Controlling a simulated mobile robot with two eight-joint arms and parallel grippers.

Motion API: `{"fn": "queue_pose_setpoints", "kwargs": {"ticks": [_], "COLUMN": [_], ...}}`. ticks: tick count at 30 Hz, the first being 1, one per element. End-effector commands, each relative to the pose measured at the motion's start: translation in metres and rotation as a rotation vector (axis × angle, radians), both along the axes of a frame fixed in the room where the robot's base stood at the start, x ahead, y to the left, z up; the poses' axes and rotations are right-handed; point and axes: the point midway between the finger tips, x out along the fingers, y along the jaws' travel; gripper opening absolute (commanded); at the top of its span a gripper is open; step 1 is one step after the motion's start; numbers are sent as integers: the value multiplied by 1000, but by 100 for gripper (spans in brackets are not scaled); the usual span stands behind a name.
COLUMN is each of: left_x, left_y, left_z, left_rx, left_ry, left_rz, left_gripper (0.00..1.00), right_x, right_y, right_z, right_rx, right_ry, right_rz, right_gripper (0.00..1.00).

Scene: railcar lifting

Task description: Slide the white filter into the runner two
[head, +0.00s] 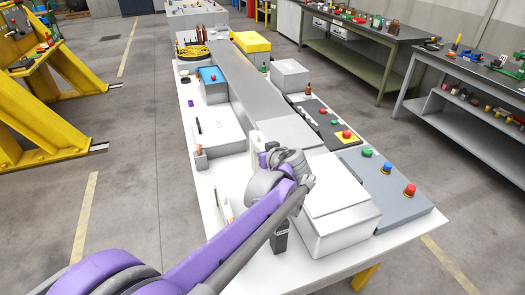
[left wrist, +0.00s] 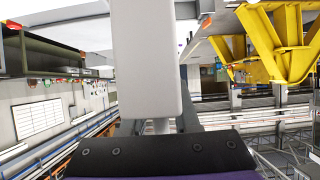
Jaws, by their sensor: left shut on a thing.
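My left gripper (head: 260,153) is over the long white table, partly hidden behind my own purple and grey arm in the head view. A plain white block, which I take as the white filter (left wrist: 146,62), fills the middle of the left wrist view, right in front of the gripper's dark front (left wrist: 155,143). The gripper is shut on it. In the head view a small white part of it (head: 255,139) shows just beyond the gripper. My right gripper is not in view. I cannot tell which part is runner two.
A white box with a flat lid (head: 340,203) stands right of my arm. Beside it is a grey panel with colored buttons (head: 385,190). A grey track (head: 245,85) runs down the table (head: 187,105). A white tray (head: 217,130) and a blue-topped box (head: 212,84) sit on the left.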

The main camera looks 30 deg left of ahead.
Motion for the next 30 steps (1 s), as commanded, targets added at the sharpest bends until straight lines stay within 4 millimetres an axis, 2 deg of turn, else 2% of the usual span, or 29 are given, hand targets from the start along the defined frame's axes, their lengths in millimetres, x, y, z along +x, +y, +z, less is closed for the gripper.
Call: {"fn": "queue_pose_setpoints", "kwargs": {"ticks": [10, 24, 30], "left_x": [-2, -3, -2], "left_y": [-3, -2, -2], "left_z": [3, -44, -55], "left_rx": [2, 2, 2], "left_ry": [-4, 1, -1], "left_rz": [-1, 0, 0], "left_gripper": [0, 0, 0], "right_x": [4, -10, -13], "right_y": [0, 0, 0], "right_z": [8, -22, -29], "right_rx": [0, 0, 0], "right_ry": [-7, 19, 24], "right_rz": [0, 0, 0], "right_gripper": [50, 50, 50]}}
